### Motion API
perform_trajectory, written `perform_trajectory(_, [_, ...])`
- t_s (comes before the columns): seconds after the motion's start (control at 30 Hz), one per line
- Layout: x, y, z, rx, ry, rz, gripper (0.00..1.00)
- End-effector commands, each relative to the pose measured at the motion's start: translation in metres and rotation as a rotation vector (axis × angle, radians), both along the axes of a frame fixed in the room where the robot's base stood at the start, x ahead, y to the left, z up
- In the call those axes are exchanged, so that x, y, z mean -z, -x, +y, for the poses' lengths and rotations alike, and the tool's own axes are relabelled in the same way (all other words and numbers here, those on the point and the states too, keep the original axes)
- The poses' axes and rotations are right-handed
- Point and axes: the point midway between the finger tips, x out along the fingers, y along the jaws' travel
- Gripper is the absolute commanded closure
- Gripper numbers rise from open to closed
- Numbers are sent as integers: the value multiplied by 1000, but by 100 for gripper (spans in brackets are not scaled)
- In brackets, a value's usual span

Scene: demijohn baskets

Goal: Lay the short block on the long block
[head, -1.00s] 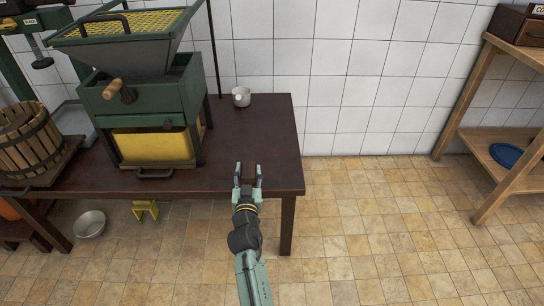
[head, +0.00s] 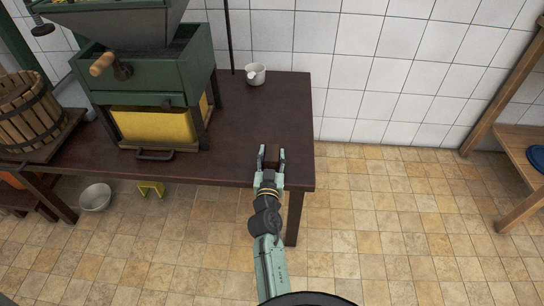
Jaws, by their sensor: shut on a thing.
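My gripper (head: 269,153) is over the right front part of the dark brown table (head: 250,120). It is shut on a small reddish-brown block (head: 271,157), which shows between its two fingers. I cannot tell for sure whether this is the short block, as its colour is close to the table's and the fingers cover its sides. I cannot make out a second block on the table. The height of the held block above the table is hard to judge.
A white cup (head: 256,75) stands at the table's back edge. A green crusher (head: 150,70) with a yellow bin (head: 150,125) fills the table's middle. A slatted press (head: 30,115) is at left, a wooden shelf (head: 515,150) at right. The table between crusher and gripper is clear.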

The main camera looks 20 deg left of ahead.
Motion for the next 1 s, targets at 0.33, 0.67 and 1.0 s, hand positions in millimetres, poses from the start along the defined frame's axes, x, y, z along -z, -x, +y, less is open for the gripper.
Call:
perform_trajectory(0.33, [2, 0, 0, 2, 1, 3, 57])
perform_trajectory(0.67, [2, 0, 0, 1, 1, 3, 39])
perform_trajectory(1.0, [-3, 0, 0, 1, 1, 3, 39])
